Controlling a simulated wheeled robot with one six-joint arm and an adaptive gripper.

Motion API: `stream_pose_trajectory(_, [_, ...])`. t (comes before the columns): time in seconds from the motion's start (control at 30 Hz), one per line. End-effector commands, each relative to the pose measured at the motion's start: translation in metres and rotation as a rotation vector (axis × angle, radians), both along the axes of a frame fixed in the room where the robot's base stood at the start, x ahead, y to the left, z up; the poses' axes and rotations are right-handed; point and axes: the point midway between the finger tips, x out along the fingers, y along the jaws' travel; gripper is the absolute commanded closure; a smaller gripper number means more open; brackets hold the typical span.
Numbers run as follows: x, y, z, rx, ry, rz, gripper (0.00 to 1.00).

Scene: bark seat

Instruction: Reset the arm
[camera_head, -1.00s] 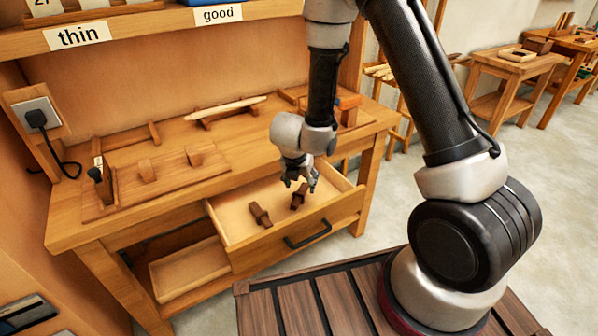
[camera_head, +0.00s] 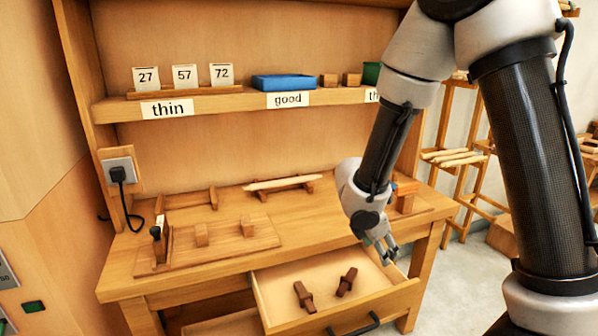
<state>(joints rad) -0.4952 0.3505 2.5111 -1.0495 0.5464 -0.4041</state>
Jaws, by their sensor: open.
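My arm comes down from the upper right of the head view. My gripper (camera_head: 381,247) hangs over the right part of the open drawer (camera_head: 272,303), with its fingers apart and nothing seen between them. Two small dark brown wooden pieces lie in the drawer: a left one (camera_head: 304,297) and a right one (camera_head: 347,282). The gripper is to the right of both and appears apart from them.
The drawer sticks out of the wooden workbench (camera_head: 240,262). The bench bears wooden blocks and a pale stick (camera_head: 283,183). Above it, a shelf (camera_head: 226,104) holds number cards and a blue tray (camera_head: 289,83). A socket with a black plug (camera_head: 118,173) is at left.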

Motion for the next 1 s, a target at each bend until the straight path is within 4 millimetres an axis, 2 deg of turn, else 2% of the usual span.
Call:
stream_pose_trajectory(0.03, [-0.006, -0.015, 0.018, 0.011, -0.043, -0.139, 0.40])
stream_pose_trajectory(0.1, [-0.021, -0.038, 0.041, 0.034, -0.099, -0.356, 0.40])
stream_pose_trajectory(0.17, [-0.036, -0.054, 0.059, 0.062, -0.139, -0.528, 0.40])
stream_pose_trajectory(0.3, [-0.079, -0.085, 0.101, 0.157, -0.217, -0.933, 0.40])
stream_pose_trajectory(0.4, [-0.116, -0.097, 0.130, 0.265, -0.255, -1.223, 0.40])
stream_pose_trajectory(0.5, [-0.150, -0.101, 0.156, 0.403, -0.278, -1.466, 0.40])
stream_pose_trajectory(0.63, [-0.179, -0.101, 0.186, 0.601, -0.315, -1.653, 0.40])
stream_pose_trajectory(0.8, [-0.195, -0.113, 0.219, 0.778, -0.429, -1.720, 0.40])
stream_pose_trajectory(1.0, [-0.202, -0.125, 0.232, 0.834, -0.501, -1.747, 0.40])
